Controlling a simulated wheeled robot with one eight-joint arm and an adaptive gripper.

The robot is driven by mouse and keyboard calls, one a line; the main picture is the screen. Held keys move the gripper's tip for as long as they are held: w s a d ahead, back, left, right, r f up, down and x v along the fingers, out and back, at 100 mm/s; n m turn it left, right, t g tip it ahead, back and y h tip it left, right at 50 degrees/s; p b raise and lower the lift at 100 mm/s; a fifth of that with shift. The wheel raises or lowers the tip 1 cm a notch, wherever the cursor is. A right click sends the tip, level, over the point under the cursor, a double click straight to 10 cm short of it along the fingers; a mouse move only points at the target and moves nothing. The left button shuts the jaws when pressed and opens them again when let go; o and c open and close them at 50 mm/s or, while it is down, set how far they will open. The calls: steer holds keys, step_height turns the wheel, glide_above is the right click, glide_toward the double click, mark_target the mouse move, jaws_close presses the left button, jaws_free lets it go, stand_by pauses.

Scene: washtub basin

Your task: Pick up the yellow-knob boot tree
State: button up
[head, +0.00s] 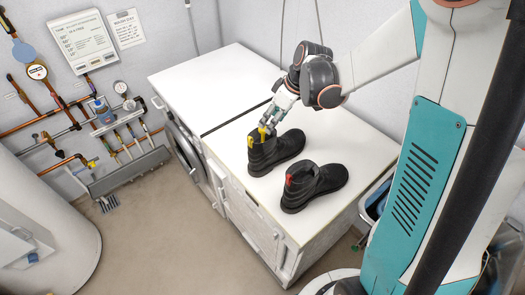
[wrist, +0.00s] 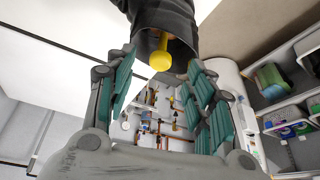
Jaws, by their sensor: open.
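Two black boots stand on the white worktop in the head view. The farther boot (head: 280,150) has yellow at its opening, and the nearer boot (head: 318,188) has a red mark at its heel. The yellow knob of the boot tree (wrist: 160,56) shows in the wrist view, sticking out of the farther boot's opening; it also shows in the head view (head: 263,131). My gripper (head: 268,122) is just over that opening. In the wrist view its teal-padded fingers (wrist: 162,68) are spread, one on each side of the knob, with visible gaps. The rest of the tree is hidden inside the boot.
The worktop (head: 225,135) is clear left of the boots. A white machine (head: 180,145) stands beside it at the far left. Pipes and gauges line the wall, and a white tank (head: 45,235) stands at lower left.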

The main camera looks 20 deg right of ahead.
steer(key=shift+a+b+x, duration=0.15)
steer(key=shift+b+x, duration=0.05)
steer(key=shift+x, duration=1.25)
steer(key=shift+a+b+x, duration=0.1)
steer(key=shift+b+x, duration=0.1)
steer(key=shift+x, duration=1.25)
steer(key=shift+w+r, duration=0.1)
steer(key=shift+r, duration=0.1)
jaws_close()
